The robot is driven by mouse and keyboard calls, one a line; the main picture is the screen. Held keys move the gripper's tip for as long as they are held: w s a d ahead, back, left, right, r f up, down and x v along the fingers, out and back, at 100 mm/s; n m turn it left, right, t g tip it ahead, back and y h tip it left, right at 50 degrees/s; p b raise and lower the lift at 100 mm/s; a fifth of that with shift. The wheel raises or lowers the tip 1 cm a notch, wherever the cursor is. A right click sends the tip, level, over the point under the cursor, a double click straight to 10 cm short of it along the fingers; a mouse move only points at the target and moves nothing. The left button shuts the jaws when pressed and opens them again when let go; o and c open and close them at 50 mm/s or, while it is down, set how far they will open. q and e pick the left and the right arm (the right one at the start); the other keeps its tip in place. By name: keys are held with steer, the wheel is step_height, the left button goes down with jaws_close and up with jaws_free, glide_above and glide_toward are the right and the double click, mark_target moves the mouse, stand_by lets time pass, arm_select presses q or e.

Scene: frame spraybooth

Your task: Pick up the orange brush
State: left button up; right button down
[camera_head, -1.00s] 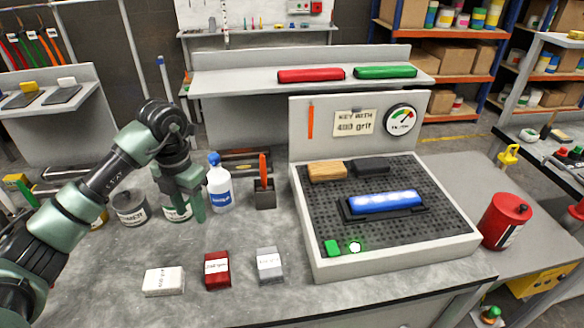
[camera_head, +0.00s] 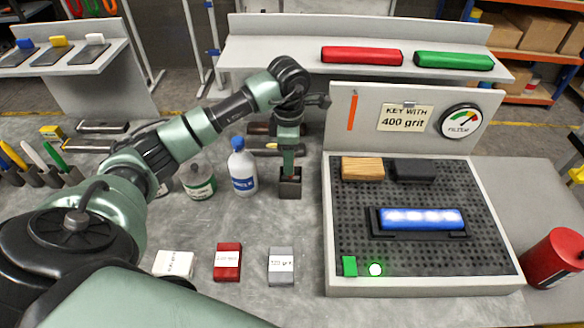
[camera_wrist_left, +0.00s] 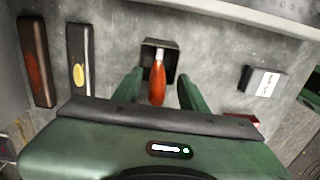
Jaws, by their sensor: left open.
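The orange brush (camera_wrist_left: 158,82) stands handle up in a small black holder (camera_head: 290,187) on the grey bench. In the left wrist view its handle lies between the two green fingers of my open left gripper (camera_wrist_left: 160,92), with a gap on each side. In the head view my left gripper (camera_head: 288,162) is right over the holder and hides the brush. Whether the fingers reach down to handle height I cannot tell for sure. My right gripper is not in view.
A blue-capped bottle (camera_head: 243,170) and a green-labelled can (camera_head: 200,183) stand close left of the holder. White, red (camera_head: 228,262) and grey blocks lie in front. The perforated booth (camera_head: 495,250) stands to the right. Dark flat tools lie behind the holder.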

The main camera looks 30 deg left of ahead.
arm_select(q)
steer(key=f, duration=0.2)
steer(key=shift+w+f+p, duration=0.25)
steer(key=shift+f+p, duration=0.05)
steer(key=shift+p, duration=0.05)
steer(key=shift+f, duration=0.4)
jaws_close()
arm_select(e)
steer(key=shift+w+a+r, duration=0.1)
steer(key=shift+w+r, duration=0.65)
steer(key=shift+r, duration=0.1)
arm_select(q)
steer(key=shift+r, duration=0.1)
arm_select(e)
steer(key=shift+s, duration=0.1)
